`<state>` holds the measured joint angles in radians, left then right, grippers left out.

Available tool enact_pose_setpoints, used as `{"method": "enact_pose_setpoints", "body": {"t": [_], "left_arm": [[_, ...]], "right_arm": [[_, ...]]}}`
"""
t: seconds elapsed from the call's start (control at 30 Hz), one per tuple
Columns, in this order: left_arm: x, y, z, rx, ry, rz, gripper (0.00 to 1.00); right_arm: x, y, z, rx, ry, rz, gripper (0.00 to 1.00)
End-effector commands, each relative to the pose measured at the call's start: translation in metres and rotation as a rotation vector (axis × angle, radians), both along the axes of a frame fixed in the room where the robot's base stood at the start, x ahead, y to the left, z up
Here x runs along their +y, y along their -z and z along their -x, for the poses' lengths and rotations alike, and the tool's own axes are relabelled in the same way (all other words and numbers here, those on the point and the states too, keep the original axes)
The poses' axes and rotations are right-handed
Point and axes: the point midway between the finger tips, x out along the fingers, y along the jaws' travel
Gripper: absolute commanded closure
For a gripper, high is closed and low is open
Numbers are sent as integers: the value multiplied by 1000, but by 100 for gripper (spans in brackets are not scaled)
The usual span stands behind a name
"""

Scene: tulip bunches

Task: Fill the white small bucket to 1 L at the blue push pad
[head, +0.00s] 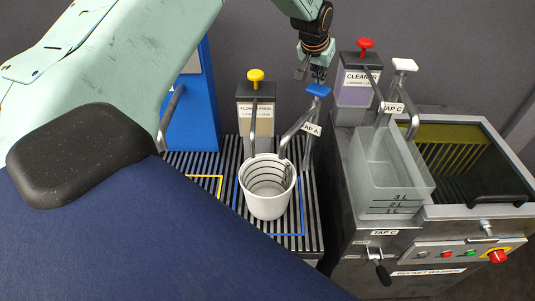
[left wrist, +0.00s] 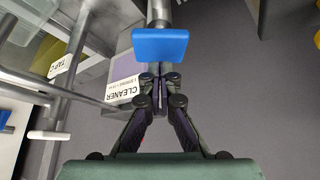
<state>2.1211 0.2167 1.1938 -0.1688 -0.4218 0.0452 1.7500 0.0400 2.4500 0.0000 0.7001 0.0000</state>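The white small bucket (head: 268,203) stands upright on the slatted rack inside a blue outline, below the spout of tap A. Dark level lines show on its inner wall; I cannot tell whether it holds water. The blue push pad (head: 318,90) sits on top of tap A and shows large in the left wrist view (left wrist: 160,46). My left gripper (head: 317,74) is just above and behind the pad in the head view. In the left wrist view its fingertips (left wrist: 160,82) are together with nothing between them, close to the pad. My right gripper is out of view.
A yellow-topped dispenser (head: 255,95) stands left of tap A. A red-topped cleaner dispenser (head: 360,85) and tap C with a white pad (head: 404,65) are to the right. A clear measuring tank (head: 390,170) stands under tap C, beside the bucket washer (head: 455,250).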

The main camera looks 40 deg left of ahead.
Motion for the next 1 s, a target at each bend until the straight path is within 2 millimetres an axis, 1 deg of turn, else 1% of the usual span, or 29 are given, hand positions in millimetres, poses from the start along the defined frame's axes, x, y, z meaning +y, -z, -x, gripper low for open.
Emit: {"method": "enact_pose_setpoints", "body": {"t": [0.9,1.0], "left_arm": [[0,33,1,3,0,0,100],[0,32,1,3,0,0,100]], "right_arm": [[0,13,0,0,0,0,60],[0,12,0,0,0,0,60]]}}
